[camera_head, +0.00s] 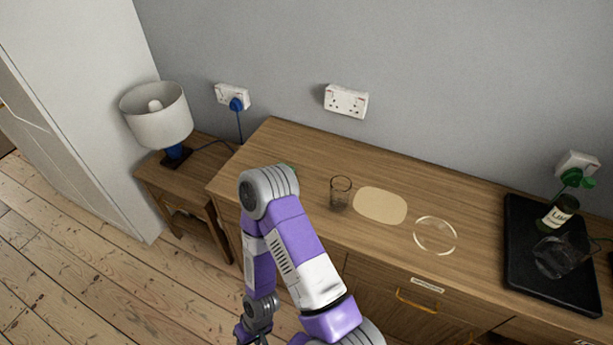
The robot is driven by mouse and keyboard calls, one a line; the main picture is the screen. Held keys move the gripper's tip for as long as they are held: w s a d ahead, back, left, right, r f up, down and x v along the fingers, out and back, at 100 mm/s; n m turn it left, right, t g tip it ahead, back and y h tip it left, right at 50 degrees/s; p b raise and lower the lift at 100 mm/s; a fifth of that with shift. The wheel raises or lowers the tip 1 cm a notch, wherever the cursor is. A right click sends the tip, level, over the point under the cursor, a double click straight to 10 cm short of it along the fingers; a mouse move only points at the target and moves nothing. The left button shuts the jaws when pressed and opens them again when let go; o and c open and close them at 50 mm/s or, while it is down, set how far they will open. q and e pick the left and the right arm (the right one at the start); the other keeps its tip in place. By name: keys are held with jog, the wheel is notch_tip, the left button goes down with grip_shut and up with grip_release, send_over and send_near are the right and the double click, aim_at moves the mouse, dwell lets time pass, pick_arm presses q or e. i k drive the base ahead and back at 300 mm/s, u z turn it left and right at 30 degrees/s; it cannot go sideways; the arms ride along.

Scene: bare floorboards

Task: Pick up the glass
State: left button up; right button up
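A small clear, dark-tinted glass (340,194) stands upright on the wooden cabinet top, left of a pale oval mat. A second clear glass-like vessel (562,256) is on the black tray at the right; I cannot tell if it stands or lies. My one visible arm rises from the bottom middle, bends at an elbow over the cabinet's front left, and hangs down again. Its gripper, taken as my left (252,336), is at the bottom edge, low in front of the cabinet and well away from both glasses. It is partly cut off. My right gripper is out of view.
On the cabinet (300,143) lie the pale oval mat (380,205) and a clear round dish or ring (435,235). A dark bottle (556,214) stands on the black tray (522,222). A green thing shows partly behind my elbow. A lamp (158,117) stands on a side table at left.

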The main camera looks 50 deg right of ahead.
aim_at(340, 186)
jog(key=i, duration=0.35)
jog(key=z, duration=0.9)
